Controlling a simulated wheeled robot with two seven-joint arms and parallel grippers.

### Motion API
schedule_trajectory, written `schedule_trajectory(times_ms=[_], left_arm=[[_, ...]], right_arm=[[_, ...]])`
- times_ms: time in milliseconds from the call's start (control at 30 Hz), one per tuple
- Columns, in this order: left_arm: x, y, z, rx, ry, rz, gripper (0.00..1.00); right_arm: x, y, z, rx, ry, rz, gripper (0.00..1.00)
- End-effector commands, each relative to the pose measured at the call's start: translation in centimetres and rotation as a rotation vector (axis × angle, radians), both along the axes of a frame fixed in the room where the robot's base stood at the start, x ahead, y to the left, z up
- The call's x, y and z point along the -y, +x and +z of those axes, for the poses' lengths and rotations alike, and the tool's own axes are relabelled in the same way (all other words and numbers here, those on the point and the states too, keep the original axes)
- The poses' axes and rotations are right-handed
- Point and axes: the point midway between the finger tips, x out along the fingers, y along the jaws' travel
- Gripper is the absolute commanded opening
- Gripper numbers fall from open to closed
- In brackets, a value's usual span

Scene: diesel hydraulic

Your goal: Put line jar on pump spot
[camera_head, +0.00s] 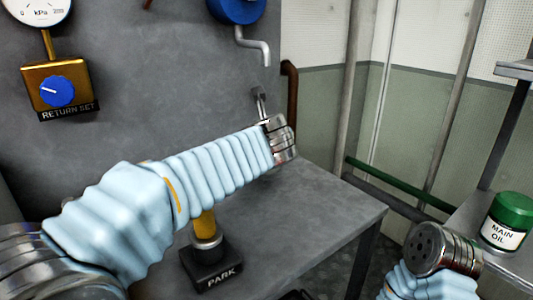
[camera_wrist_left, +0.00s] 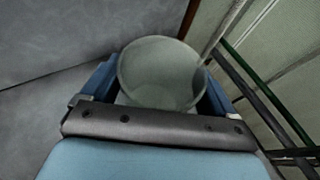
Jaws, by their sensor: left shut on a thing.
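In the left wrist view, my left gripper (camera_wrist_left: 162,92) is shut on a round, pale grey-green jar (camera_wrist_left: 160,68), with a blue finger on each side. Its round top faces the camera, and no label shows, so I cannot confirm that it is the line jar. In the head view, my left arm reaches across the grey bench to below a blue pump-like unit (camera_head: 237,9) with a grey spout (camera_head: 258,50). No marked pump spot can be made out. My right gripper is out of view; only part of that arm shows.
A jar with a green lid, labelled MAIN OIL (camera_head: 504,228), stands on the right shelf. A yellow lever on a PARK base (camera_head: 212,273) stands under my left arm. A RETURN SET box (camera_head: 58,88) is on the back panel. The bench (camera_head: 310,225) is bare at right.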

Motion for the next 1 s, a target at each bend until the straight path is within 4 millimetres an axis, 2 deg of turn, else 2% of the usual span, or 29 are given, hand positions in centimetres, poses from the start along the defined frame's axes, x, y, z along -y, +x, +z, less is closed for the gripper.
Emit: schedule_trajectory(times_ms=[100,267,633,667,700,1000], left_arm=[[0.2,0.8,-1.1,-0.001,0.004,0.002,0.52],[0.3,0.7,-3.8,0.0,0.004,-0.001,0.52],[0.2,0.7,-4.3,0.0,0.0,0.001,0.52],[0.2,0.7,-4.2,-0.001,0.0,0.001,0.92],[0.2,0.7,-4.2,-0.001,0.0,0.001,0.99],[0.2,0.7,-3.7,0.0,0.001,0.001,1.0]], right_arm=[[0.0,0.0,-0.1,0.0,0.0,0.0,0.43],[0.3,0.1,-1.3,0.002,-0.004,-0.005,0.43],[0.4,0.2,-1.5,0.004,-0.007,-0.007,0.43],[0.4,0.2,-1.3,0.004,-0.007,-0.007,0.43],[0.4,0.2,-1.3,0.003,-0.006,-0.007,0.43],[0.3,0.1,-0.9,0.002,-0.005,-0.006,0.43]])
